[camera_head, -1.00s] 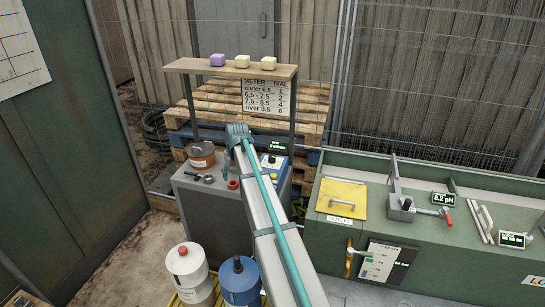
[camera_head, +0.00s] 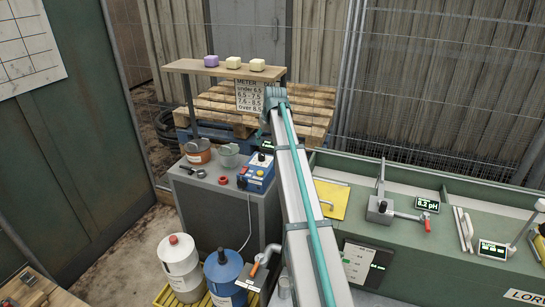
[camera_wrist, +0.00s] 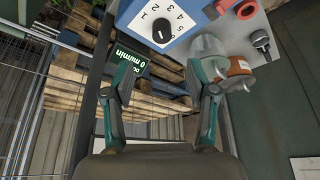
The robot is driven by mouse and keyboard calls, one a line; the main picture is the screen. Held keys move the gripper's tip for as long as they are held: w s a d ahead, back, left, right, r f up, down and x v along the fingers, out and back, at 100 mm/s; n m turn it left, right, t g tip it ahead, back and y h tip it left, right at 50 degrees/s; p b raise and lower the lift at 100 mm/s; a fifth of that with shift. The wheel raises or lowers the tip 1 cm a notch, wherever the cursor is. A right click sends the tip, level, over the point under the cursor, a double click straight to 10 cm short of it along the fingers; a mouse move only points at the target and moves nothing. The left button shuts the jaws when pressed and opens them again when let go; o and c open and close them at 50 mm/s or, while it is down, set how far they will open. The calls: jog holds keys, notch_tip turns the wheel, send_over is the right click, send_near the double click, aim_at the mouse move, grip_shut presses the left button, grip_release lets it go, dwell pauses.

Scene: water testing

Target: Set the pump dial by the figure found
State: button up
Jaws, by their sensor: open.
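The pump is a blue box (camera_head: 260,172) on a grey cabinet. In the wrist view, its black dial knob (camera_wrist: 163,31) sits on a white numbered plate. I cannot tell where the knob points. The pump's display (camera_wrist: 128,58) reads 0 ml/min. My gripper (camera_wrist: 162,80) is open and empty, its fingers spread below the knob in that view and apart from it. The pH meter display (camera_head: 427,203) reads 8.2 pH. The METER chart (camera_head: 249,97) has its dial column hidden by my arm now.
An orange-brown tin (camera_head: 198,151), a clear jug (camera_head: 228,155) and a red ring (camera_head: 223,181) stand beside the pump. A wooden shelf (camera_head: 215,71) with three small blocks is behind it. Drums (camera_head: 180,265) stand below; a green tank (camera_head: 345,170) is at right.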

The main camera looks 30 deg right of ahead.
aim_at(262, 154)
jog(key=p+x, duration=0.2)
jog(key=x, duration=0.9)
jog(key=shift+w+a+p, duration=0.1)
jog(key=shift+a+p, duration=0.1)
jog(key=shift+p, duration=0.15)
grip_shut()
